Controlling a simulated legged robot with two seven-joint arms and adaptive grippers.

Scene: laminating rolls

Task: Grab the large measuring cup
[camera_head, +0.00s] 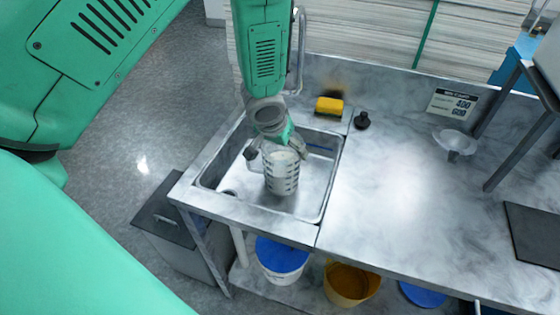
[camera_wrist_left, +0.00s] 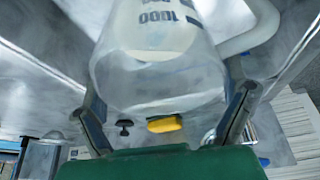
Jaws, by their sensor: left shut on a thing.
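The large measuring cup (camera_head: 283,178) is clear with dark graduation marks and a handle on its left side in the head view. It is over the basin of the metal sink (camera_head: 312,205); I cannot tell whether it touches the bottom. My left gripper (camera_head: 277,152) comes down from above and is shut on the cup near its top, one finger on each side. In the left wrist view the cup (camera_wrist_left: 155,65) fills the space between the fingers, with its markings upside down. My right gripper is not in view.
A yellow sponge (camera_head: 329,106) and a black knob-like item (camera_head: 362,120) are behind the sink. A clear funnel (camera_head: 456,143) stands on the counter (camera_head: 390,190), which is mostly clear. Metal frame legs stand at the right. Buckets (camera_head: 282,255) are below the counter.

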